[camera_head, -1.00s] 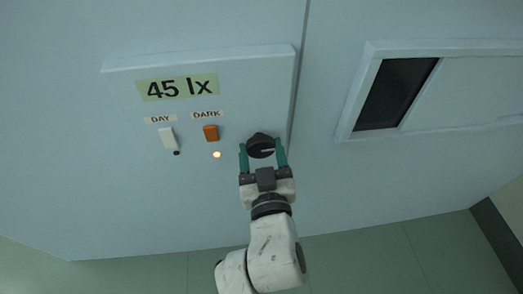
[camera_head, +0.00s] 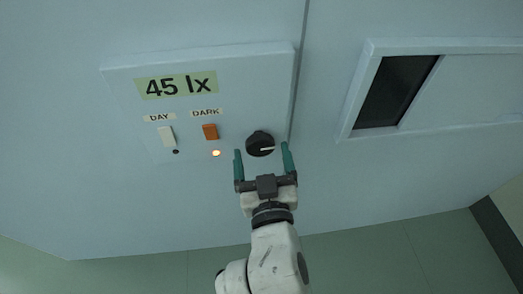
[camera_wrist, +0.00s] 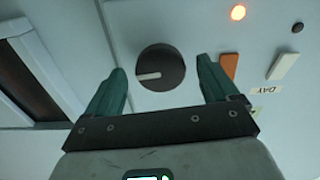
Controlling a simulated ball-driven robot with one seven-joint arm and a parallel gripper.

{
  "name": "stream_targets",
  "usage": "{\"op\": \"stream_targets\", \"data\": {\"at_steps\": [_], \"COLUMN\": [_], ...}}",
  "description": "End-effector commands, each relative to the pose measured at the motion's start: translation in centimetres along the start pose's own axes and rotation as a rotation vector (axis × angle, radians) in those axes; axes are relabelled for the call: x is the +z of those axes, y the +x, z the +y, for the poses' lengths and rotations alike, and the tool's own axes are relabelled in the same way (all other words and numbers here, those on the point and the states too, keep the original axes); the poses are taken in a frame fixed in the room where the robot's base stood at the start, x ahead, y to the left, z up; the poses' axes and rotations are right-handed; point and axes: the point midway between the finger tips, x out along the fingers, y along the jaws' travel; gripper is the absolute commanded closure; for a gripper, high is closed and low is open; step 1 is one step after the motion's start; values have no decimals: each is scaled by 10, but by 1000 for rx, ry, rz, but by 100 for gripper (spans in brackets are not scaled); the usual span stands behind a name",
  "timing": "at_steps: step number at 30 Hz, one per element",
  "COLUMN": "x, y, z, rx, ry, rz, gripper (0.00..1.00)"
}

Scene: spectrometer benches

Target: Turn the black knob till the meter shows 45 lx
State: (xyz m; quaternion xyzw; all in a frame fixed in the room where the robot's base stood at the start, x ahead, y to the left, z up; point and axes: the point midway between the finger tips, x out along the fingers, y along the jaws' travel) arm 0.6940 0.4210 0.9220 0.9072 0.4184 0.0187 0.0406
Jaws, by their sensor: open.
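The black knob (camera_head: 260,143) sits at the lower right of the wall panel, its white pointer line aimed to the right in the head view. It also shows in the wrist view (camera_wrist: 160,67), ahead of the fingertips. The meter (camera_head: 177,86) at the panel's top reads 45 lx. My gripper (camera_head: 262,160) has two green fingers spread wide, just below the knob. In the wrist view the fingers (camera_wrist: 163,80) are apart with nothing between them, and the knob looks clear of both.
A white switch (camera_head: 166,136) labelled DAY and an orange switch (camera_head: 210,131) labelled DARK are left of the knob. A lit lamp (camera_head: 216,153) is under DARK, and a dark lamp (camera_head: 176,152) under DAY. A framed dark window (camera_head: 397,92) is to the right.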

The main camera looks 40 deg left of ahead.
Motion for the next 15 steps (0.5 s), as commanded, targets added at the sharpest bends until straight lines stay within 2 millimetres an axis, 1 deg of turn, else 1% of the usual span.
{"op": "stream_targets", "data": {"at_steps": [1,9,12,15], "x": [2,2,2,1], "y": [-10,-61,-75,-84], "z": [0,1,1,0], "rx": [0,1,1,1], "ry": [-1,0,0,0], "rz": [-2,-2,-2,-1], "gripper": [13,13,13,13]}}
